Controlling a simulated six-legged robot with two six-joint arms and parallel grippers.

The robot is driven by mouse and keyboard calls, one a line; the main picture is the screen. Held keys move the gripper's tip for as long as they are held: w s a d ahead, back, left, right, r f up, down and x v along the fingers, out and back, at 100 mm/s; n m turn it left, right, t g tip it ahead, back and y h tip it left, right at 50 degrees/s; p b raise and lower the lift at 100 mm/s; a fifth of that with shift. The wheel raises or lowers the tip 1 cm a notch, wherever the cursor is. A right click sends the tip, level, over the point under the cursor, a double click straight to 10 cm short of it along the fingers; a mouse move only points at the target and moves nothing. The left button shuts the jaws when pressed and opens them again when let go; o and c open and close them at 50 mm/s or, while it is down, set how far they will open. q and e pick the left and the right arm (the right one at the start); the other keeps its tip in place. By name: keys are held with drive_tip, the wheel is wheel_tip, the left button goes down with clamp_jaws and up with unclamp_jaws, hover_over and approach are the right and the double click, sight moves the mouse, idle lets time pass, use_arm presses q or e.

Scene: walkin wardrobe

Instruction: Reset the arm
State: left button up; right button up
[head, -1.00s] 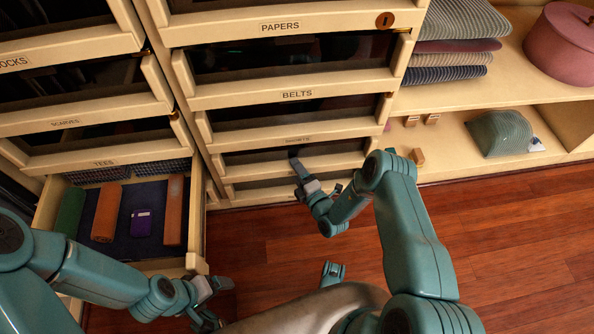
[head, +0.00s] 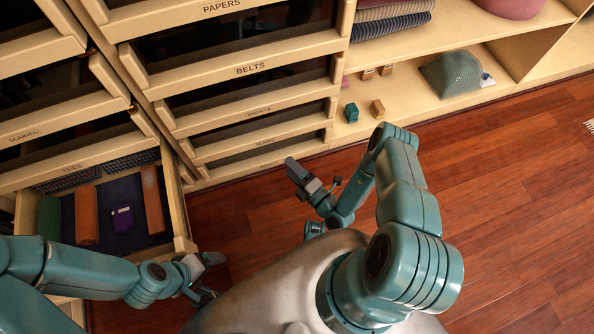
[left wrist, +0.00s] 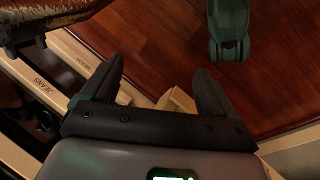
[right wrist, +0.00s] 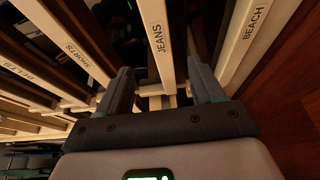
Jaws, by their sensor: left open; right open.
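My left gripper (head: 212,277) is open and empty, low in the head view, just right of the open drawer's front. Its parted fingers also show in the left wrist view (left wrist: 157,82). My right gripper (head: 313,174) is open and empty, in front of the lower closed drawers and above the floor. In the right wrist view its fingers (right wrist: 163,78) are apart, with drawer fronts labelled JEANS and BEACH behind them. My right arm is bent at the elbow. Neither gripper visibly holds anything.
The open drawer (head: 184,243) holds a green roll (head: 49,217), two orange rolls (head: 87,215) (head: 153,199) and a purple item (head: 122,219). The wooden floor (head: 500,180) at right is clear.

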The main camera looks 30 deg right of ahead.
drive_tip(key=shift+s+d, duration=0.1)
drive_tip(key=shift+s, duration=0.95)
